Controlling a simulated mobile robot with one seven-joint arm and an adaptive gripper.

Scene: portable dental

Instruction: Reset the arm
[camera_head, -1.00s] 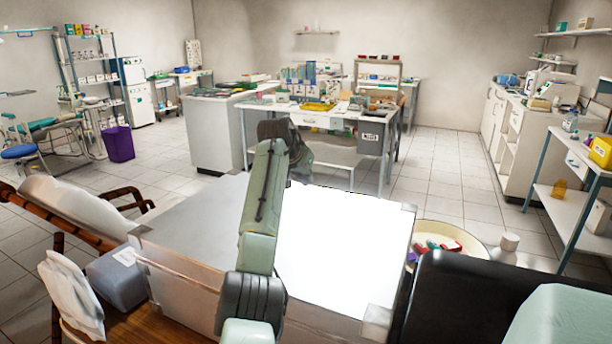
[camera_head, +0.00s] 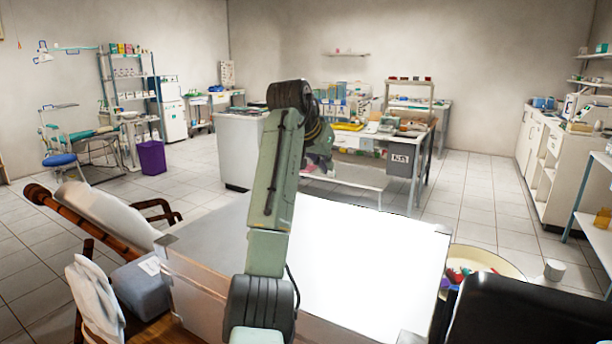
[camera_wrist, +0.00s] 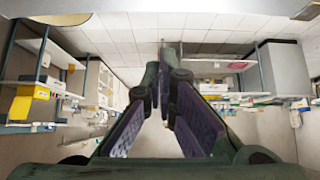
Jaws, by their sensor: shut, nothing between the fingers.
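My arm (camera_head: 275,195) stands up in the middle of the head view, bent at a dark joint near the top. My gripper lies beyond that joint and is mostly hidden by the arm there. In the wrist view my gripper (camera_wrist: 163,80) has its two fingers drawn together at the tips, with nothing between them. The wrist picture looks upside down, with floor tiles at the top. The gripper points into open room and touches nothing that I can see.
A large box with a bright white top (camera_head: 365,265) stands close in front of my arm. Beside it are a cream bowl (camera_head: 505,262) of small coloured items and a white-cushioned wooden chair (camera_head: 110,212). A cluttered worktable (camera_head: 375,143) stands beyond; tiled floor (camera_head: 460,190) is clear at right.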

